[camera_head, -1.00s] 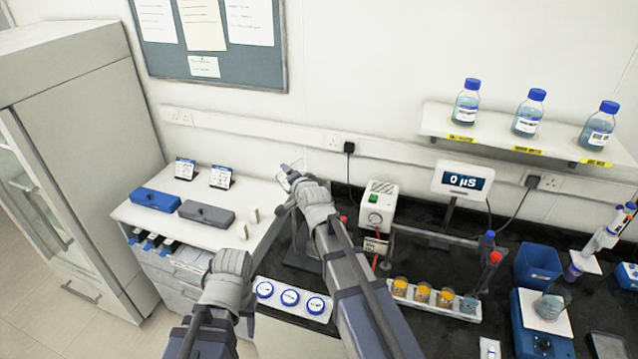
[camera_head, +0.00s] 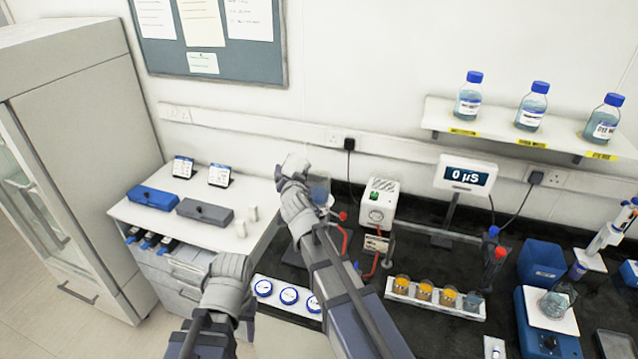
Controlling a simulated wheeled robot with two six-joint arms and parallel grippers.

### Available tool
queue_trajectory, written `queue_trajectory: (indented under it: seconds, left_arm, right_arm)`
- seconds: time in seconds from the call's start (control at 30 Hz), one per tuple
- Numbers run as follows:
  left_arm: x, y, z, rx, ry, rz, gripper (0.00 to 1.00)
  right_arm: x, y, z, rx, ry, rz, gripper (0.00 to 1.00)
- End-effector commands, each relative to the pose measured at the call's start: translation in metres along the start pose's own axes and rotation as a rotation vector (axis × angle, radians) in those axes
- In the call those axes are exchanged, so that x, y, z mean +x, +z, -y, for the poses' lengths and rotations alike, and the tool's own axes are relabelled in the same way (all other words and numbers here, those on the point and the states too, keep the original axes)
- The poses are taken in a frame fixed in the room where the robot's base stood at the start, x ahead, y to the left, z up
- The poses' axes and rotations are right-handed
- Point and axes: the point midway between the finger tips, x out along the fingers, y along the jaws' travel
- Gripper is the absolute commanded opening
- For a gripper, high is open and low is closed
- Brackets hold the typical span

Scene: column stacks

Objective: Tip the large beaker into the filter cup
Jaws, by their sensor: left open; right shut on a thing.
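My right gripper (camera_head: 293,166) is raised at the back of the bench, left of the pump box. It is shut, but its fingers and most of what it grips are hidden behind its wrist. A clear bluish vessel (camera_head: 319,189) shows just right of the wrist. I cannot tell whether it is the large beaker or the filter cup, or whether they touch. The dark stand base below is partly covered by my arm. My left gripper (camera_head: 232,264) is open, low over the front left, apart from these things; its fingers are mostly hidden.
A red-handled valve and tubing (camera_head: 344,217) lie right of my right wrist, beside the pump box (camera_head: 378,205). A rack of orange jars (camera_head: 424,290) is right. Another beaker (camera_head: 556,302) sits on a blue device (camera_head: 533,325).

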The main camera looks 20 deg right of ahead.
Motion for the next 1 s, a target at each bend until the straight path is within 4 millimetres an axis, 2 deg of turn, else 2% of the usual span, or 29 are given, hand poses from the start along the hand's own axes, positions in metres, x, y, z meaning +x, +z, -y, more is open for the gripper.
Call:
queue_trajectory:
  seconds: [0.03,0.37,0.63,0.87,1.0]
  left_arm:
    - [0.014,-0.001,-0.001,0.001,0.000,0.000,0.50]
    - [0.057,-0.003,-0.005,0.012,-0.002,0.000,0.50]
    - [0.075,-0.004,-0.007,0.016,-0.003,0.000,0.50]
    - [0.077,-0.004,-0.007,0.015,-0.003,0.000,0.50]
    - [0.090,-0.005,-0.008,0.015,-0.003,0.000,0.50]
  right_arm:
    - [0.003,0.012,-0.006,-0.012,0.000,-0.004,0.20]
    - [0.011,0.045,-0.022,-0.086,0.005,-0.035,0.20]
    - [0.010,0.057,-0.017,-0.239,0.013,-0.098,0.20]
    - [0.005,0.053,-0.006,-0.385,0.023,-0.158,0.20]
    - [0.006,0.060,-0.007,-0.460,0.026,-0.189,0.20]
